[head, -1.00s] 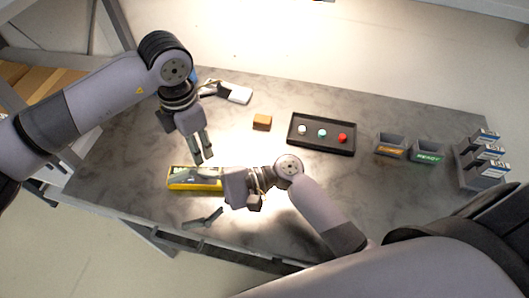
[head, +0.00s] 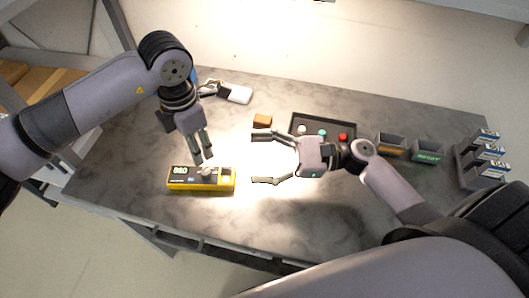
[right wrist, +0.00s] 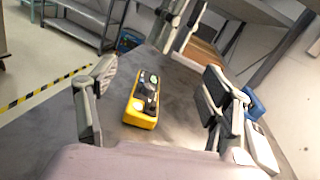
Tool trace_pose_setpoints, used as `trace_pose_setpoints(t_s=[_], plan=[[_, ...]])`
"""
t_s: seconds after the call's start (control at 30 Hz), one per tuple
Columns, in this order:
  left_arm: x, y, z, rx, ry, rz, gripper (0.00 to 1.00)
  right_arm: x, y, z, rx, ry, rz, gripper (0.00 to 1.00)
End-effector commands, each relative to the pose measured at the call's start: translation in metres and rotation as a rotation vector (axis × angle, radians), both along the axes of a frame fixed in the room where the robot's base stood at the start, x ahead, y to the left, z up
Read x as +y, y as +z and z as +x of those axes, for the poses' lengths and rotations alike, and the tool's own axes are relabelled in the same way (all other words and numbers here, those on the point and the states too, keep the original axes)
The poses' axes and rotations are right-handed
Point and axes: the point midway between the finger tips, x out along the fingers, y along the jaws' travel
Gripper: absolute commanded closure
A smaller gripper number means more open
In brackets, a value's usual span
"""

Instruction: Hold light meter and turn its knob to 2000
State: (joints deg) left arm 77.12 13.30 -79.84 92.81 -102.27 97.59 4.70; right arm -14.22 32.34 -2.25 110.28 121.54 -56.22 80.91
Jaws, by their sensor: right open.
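The light meter (head: 183,187), yellow with a dark face, lies on the grey table in the head view. My right gripper (head: 262,158) is wide open and empty, right of the meter.
A brown block (head: 262,121) and a black tray (head: 322,146) with several coloured knobs lie behind my right gripper. Small bins (head: 390,146) and a rack of boxes (head: 482,160) stand at the right. A white object (head: 238,95) lies at the back left.

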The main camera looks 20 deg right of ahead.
Motion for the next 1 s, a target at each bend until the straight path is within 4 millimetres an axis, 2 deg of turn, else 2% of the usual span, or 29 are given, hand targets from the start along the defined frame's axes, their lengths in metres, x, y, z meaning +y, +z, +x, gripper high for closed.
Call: trace_pose_setpoints(t_s=[0.13,0.37,0.7,0.8,1.0], plan=[[0.0,0.0,0.0,0.0,0.0,0.0,0.67,-0.01,-0.01,0.007,0.142,-0.03,0.027,0.27],[0.0,0.0,0.0,0.0,0.0,0.0,0.67,-0.013,-0.029,0.009,0.184,-0.043,0.041,0.27],[0.0,0.0,0.0,0.0,0.0,0.0,0.67,-0.012,-0.095,0.009,0.182,-0.042,0.039,0.27],[0.0,0.0,0.0,0.0,0.0,0.0,0.67,0.01,-0.091,0.018,0.175,-0.036,0.041,0.27],[0.0,0.0,0.0,0.0,0.0,0.0,0.67,0.039,-0.091,0.031,0.176,-0.038,0.039,0.27]])
